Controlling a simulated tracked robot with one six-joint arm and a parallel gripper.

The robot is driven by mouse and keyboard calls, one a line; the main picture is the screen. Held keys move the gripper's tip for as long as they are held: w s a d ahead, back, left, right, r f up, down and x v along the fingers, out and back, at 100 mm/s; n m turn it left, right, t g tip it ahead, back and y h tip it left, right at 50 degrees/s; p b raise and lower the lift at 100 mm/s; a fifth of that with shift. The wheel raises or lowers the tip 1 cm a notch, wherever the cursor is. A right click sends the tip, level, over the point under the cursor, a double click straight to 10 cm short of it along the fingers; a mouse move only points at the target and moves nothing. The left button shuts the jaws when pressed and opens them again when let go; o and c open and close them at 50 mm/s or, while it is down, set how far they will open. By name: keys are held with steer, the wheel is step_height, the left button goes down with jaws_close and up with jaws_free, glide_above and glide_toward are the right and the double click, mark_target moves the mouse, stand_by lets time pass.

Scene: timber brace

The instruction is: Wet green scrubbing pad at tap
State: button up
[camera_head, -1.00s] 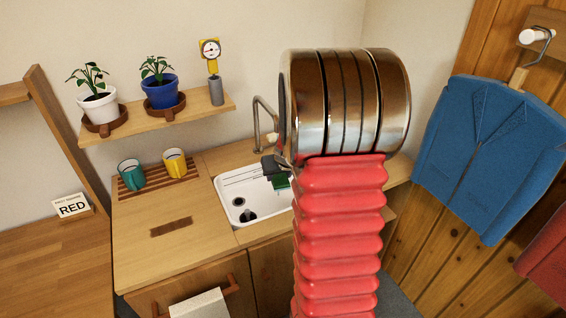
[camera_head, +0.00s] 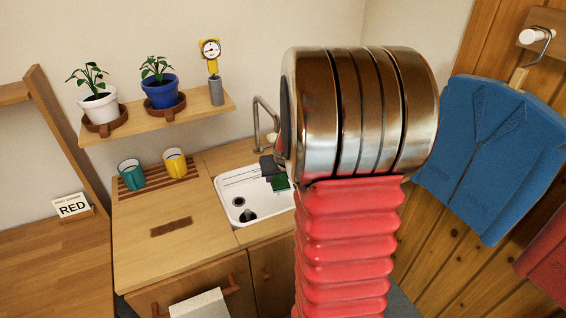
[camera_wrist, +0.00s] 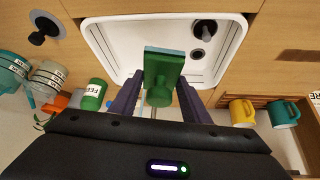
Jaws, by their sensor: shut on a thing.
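The green scrubbing pad (camera_wrist: 164,66) is held between the dark fingers of my gripper (camera_wrist: 160,80), over the white sink (camera_wrist: 105,45) in the wrist view. Its far edge looks pale bluish. In the head view the pad (camera_head: 280,183) shows at the right part of the sink basin (camera_head: 228,185), below my dark gripper (camera_head: 268,166). The metal tap (camera_head: 257,125) rises behind the sink; my arm hides part of that area. A grey metal piece, perhaps the spout, shows just below the pad in the wrist view. I cannot tell whether water runs or the pad is wet.
A green labelled bottle (camera_wrist: 93,94) and stacked labelled containers (camera_wrist: 47,78) stand left in the wrist view. The yellow mug (camera_head: 175,162) and teal mug (camera_head: 131,174) sit on a slatted rack. A shelf (camera_head: 130,127) with plants hangs above. The counter (camera_head: 200,250) is mostly clear.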

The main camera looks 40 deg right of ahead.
steer(key=shift+s+a+r, duration=0.75)
steer(key=shift+s+r, duration=0.05)
steer(key=shift+r, duration=0.1)
steer(key=shift+w, duration=0.15)
steer(key=shift+w+d+m+h, duration=0.1)
steer(key=shift+d+m+h, duration=0.2)
steer(key=shift+m, duration=0.2)
steer(key=shift+w+a, duration=0.2)
steer(key=shift+a, duration=0.05)
steer(key=w+a+f+n+y, duration=0.1)
steer(key=w+a+n, duration=0.1)
steer(key=a, duration=0.8)
steer(key=w+a+f+n+y, duration=0.1)
steer(key=w+a, duration=0.3)
steer(key=a, duration=0.6)
steer(key=w+a+f+n+y, duration=0.1)
steer(key=w+a+n, duration=0.2)
steer(key=a, duration=0.7)
steer(key=shift+w+a+f+n+t+y, duration=0.25)
steer(key=shift+w+f+n+t+y, duration=0.05)
steer(key=shift+w+t, duration=0.1)
